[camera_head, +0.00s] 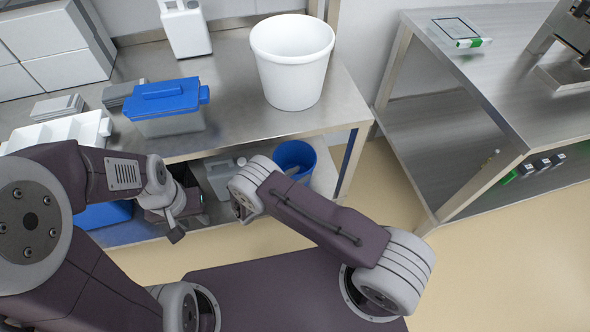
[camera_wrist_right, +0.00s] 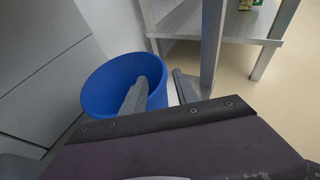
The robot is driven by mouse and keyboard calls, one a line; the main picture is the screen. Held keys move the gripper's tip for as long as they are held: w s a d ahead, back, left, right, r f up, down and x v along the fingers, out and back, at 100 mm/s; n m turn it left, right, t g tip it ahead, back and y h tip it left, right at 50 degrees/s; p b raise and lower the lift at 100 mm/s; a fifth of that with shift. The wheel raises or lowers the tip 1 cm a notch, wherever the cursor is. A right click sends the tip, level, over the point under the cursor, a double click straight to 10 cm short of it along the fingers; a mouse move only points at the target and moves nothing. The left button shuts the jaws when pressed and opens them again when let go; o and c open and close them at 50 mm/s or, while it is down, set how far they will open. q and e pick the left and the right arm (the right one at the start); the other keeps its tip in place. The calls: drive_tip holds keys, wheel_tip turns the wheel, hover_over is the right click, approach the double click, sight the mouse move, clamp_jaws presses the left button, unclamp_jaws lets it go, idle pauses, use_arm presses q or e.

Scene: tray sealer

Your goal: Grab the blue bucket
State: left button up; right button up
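The blue bucket (camera_head: 296,157) stands on the lower shelf of the left steel table, partly covered by my right arm in the head view. In the right wrist view the bucket (camera_wrist_right: 100,90) is close, its open mouth facing up. My right gripper (camera_wrist_right: 160,92) is open. One finger overlaps the bucket's mouth and the other is outside its right rim; whether either touches is unclear. In the head view this gripper is hidden by its arm. My left gripper (camera_head: 172,226) hangs in front of the left table, its finger gap not clear.
A white bucket (camera_head: 292,70), a blue-lidded box (camera_head: 168,122) and a white jug (camera_head: 186,30) stand on the tabletop. A grey jug (camera_head: 221,178) is on the lower shelf. A table leg (camera_wrist_right: 213,45) is right of my gripper. Floor between the tables is clear.

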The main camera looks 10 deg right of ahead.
sight(313, 166)
drive_tip(key=b+x, duration=0.1)
drive_tip(key=x, duration=0.4)
drive_tip(key=shift+w+d+f, duration=0.15)
drive_tip(key=shift+d+f, duration=0.05)
drive_tip(key=shift+w+d, duration=0.15)
clamp_jaws()
idle(1.0)
